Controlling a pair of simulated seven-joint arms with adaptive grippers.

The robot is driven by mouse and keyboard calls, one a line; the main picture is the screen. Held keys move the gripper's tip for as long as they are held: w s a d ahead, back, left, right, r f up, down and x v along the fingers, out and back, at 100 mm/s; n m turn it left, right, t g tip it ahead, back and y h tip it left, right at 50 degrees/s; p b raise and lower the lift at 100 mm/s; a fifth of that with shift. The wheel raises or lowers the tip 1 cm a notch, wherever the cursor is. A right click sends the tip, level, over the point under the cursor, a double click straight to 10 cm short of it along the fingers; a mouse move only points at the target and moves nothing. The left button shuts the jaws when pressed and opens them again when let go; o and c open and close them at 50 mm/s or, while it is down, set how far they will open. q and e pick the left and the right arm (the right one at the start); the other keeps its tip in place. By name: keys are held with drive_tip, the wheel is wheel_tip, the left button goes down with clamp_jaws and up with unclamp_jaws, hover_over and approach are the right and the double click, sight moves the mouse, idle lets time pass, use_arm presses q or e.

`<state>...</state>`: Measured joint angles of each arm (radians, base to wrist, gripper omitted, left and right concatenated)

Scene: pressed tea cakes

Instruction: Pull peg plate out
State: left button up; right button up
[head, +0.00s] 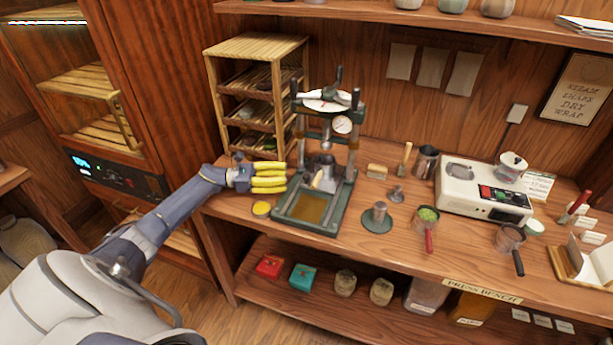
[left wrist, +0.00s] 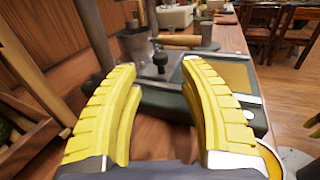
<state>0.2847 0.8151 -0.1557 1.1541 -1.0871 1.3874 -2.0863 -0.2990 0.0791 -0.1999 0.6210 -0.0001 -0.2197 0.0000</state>
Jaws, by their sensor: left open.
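The green tea press (head: 345,190) stands on the bench with a dial gauge, a top handle and a base with a brown inset. My left gripper (head: 284,178) is at the press's left side with its yellow fingers open. In the left wrist view, a black knob (left wrist: 160,60) on a short stem shows between and beyond the open fingertips (left wrist: 160,76), apart from them. The knob is beside the metal mould (left wrist: 134,46) on the green press base (left wrist: 168,103). I cannot tell which part is the peg plate.
A slatted wooden rack (head: 256,47) stands close behind my left gripper. A yellow-topped round tin (head: 261,209) is near the press's front left.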

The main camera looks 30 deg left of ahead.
sight(306, 175)
use_arm(q)
drive_tip(key=shift+x, duration=3.9)
drive_tip(key=shift+c, duration=0.4)
clamp_jaws()
drive_tip(key=shift+w, duration=0.1)
